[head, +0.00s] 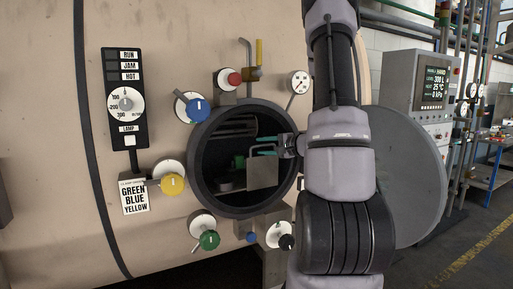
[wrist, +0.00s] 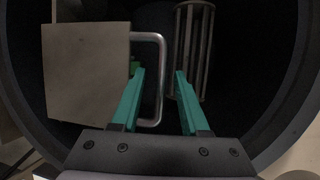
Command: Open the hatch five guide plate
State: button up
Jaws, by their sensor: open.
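The round hatch opening has a dark rim (head: 200,180) and stands uncovered in the head view. Inside it is a square grey guide plate (head: 262,175); it fills the left of the wrist view (wrist: 85,75). A bent metal handle (wrist: 161,50) stands off the plate's right edge. My gripper (head: 264,147) reaches into the opening from the right, at the plate's upper part. In the wrist view its teal fingers (wrist: 160,72) are apart, with the handle's upright bar between them. I cannot tell whether either finger touches the bar.
A barred cylindrical cage (wrist: 193,50) sits deeper inside, right of the handle. Blue (head: 196,109), yellow (head: 172,184), green (head: 208,240) and black (head: 286,242) knobs surround the rim. The round hatch door (head: 412,180) is swung out right, behind my arm. A control panel (head: 433,88) stands beyond.

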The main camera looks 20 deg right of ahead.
jog(key=shift+x, duration=1.65)
grip_shut()
